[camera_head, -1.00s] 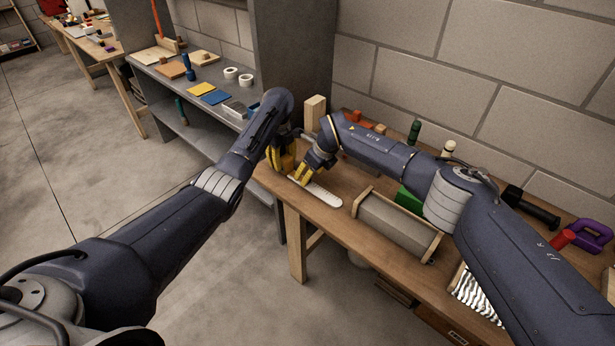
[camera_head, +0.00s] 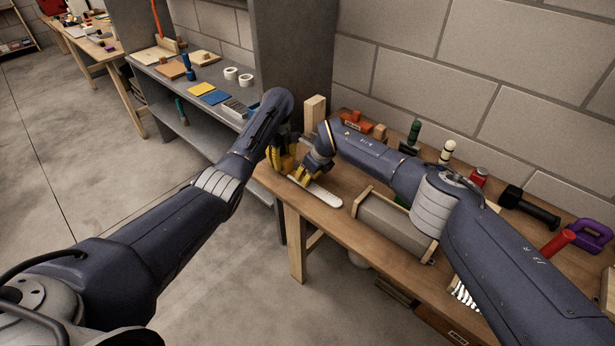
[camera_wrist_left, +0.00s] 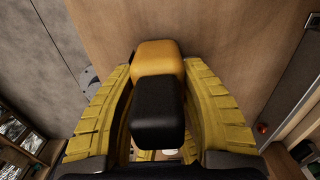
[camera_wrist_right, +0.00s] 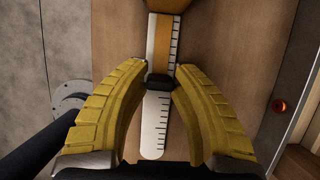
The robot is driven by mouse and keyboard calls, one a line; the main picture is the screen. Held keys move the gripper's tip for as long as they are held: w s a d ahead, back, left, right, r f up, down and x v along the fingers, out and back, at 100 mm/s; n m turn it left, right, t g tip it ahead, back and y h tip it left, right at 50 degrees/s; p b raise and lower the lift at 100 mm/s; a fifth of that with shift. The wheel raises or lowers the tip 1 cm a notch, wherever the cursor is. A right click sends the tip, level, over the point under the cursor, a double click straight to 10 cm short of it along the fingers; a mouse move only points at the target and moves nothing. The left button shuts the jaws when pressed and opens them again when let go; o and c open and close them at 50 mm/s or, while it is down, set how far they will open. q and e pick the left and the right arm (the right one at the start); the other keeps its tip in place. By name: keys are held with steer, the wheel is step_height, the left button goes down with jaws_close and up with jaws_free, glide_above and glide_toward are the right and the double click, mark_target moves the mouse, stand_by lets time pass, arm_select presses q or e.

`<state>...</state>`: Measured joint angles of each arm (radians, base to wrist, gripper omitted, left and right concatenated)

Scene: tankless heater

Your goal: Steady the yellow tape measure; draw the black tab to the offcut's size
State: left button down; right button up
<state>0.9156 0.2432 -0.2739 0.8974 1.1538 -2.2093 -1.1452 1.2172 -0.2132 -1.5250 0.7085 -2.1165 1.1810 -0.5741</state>
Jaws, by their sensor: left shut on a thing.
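The yellow and black tape measure (camera_wrist_left: 158,66) lies between the fingers of my left gripper (camera_wrist_left: 160,80), which is shut on it at the bench's left end. My left gripper (camera_head: 284,160) is mostly hidden by its arm in the head view. The black tab (camera_wrist_right: 160,80) is between the fingertips of my right gripper (camera_wrist_right: 162,70); whether they pinch it is unclear. A tan strip (camera_wrist_right: 162,42) runs from the tape measure to the tab, over a white ticked strip (camera_wrist_right: 155,125). I cannot tell which piece is the offcut.
On the wooden bench (camera_head: 345,228), a grey wood-ended box (camera_head: 385,222) stands right of the white strip. An upright wooden block (camera_head: 315,112) stands behind my grippers. A black-handled tool (camera_head: 530,207) and a purple item (camera_head: 592,236) lie at the right.

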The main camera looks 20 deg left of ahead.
mark_target(332, 199)
jaws_close()
steer(key=shift+d, duration=0.45)
steer(key=s+d, duration=0.1)
steer(key=d, duration=0.2)
steer(key=s+d, duration=0.2)
steer(key=d, duration=0.1)
steer(key=s+d, duration=0.1)
steer(key=d, duration=0.3)
steer(key=shift+s+r, duration=0.1)
steer(key=shift+s, duration=0.25)
steer(key=o, duration=0.6)
jaws_free()
steer(key=shift+o, duration=0.2)
